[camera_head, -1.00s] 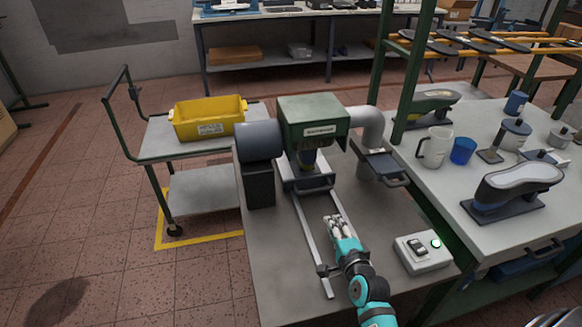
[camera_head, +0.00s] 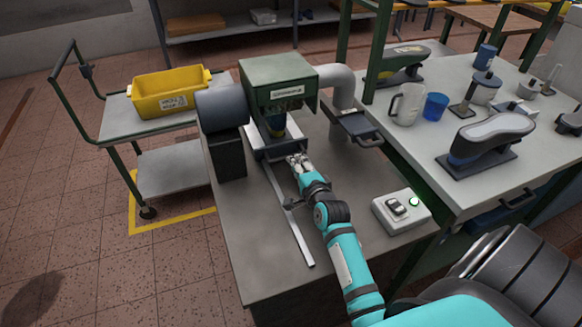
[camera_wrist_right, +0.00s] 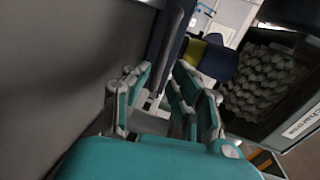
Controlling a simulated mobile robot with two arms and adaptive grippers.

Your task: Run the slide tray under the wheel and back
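The slide tray (camera_head: 268,156) is a grey, shallow plate on the rail (camera_head: 289,226), under the green machine head (camera_head: 280,82). The wheel (camera_head: 276,124) hangs just above it, partly hidden by the head; a bristly grey surface, apparently the wheel, fills the right of the wrist view (camera_wrist_right: 262,82). My right gripper (camera_head: 296,160) is at the tray's near right edge, where a handle seems to be. In the wrist view its fingers (camera_wrist_right: 165,98) stand apart, with a dark bar just beyond them. I cannot tell whether they touch it. My left gripper is out of view.
A switch box (camera_head: 401,212) with a green light sits right of my right arm. A grey duct (camera_head: 340,86) and a small dark tray (camera_head: 357,128) stand right of the machine. A yellow bin (camera_head: 170,93) rests on the cart at left.

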